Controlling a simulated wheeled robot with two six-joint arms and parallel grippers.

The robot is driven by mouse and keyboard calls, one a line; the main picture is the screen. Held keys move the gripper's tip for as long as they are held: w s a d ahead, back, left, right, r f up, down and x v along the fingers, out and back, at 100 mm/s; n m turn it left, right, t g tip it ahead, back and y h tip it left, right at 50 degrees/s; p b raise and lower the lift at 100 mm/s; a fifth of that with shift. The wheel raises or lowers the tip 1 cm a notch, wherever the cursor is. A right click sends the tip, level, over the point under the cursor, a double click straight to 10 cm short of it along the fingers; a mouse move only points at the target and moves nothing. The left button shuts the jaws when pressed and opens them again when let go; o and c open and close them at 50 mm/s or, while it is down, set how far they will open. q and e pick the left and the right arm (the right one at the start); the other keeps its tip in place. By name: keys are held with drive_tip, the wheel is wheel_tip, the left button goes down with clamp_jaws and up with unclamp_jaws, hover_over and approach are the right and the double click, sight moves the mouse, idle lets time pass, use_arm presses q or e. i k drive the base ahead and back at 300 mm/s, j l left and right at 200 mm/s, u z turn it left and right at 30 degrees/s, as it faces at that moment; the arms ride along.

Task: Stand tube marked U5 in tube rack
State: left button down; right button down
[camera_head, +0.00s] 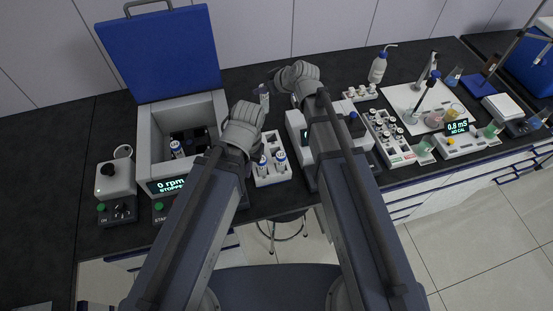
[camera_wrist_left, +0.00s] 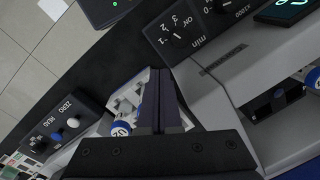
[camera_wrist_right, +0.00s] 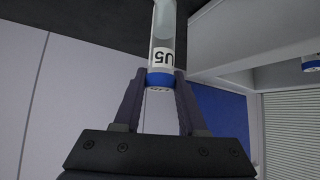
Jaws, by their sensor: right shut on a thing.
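The tube marked U5 (camera_wrist_right: 162,52) has a clear body, a white label and a blue cap. My right gripper (camera_wrist_right: 160,75) is shut on it at the cap end. In the head view the tube (camera_head: 264,98) hangs in the air behind the white tube rack (camera_head: 272,178), clear of it. The rack holds two blue-capped tubes in its front part; my left arm hides some of its back. My left gripper (camera_wrist_left: 162,75) has its fingers together with nothing visible between them, beside the rack (camera_wrist_left: 128,98). A rack tube (camera_wrist_left: 120,129) shows next to it.
An open centrifuge (camera_head: 146,140) with a raised blue lid (camera_head: 160,50) stands left and holds a blue-capped tube (camera_head: 177,149). A white instrument (camera_head: 296,125) stands right of the rack. Farther right are a vial rack (camera_head: 400,153) and glassware. Bare black counter lies behind the rack.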

sight(275, 159)
drive_tip(key=l+u, duration=0.2)
drive_tip(key=l, duration=0.15)
drive_tip(key=k+l+u, duration=0.2)
drive_tip(key=l, duration=0.2)
drive_tip(key=l+u, duration=0.2)
drive_tip(key=l, duration=0.15)
drive_tip(key=k+l+u, duration=0.4)
drive_tip(key=l, duration=0.25)
drive_tip(key=i, duration=0.1)
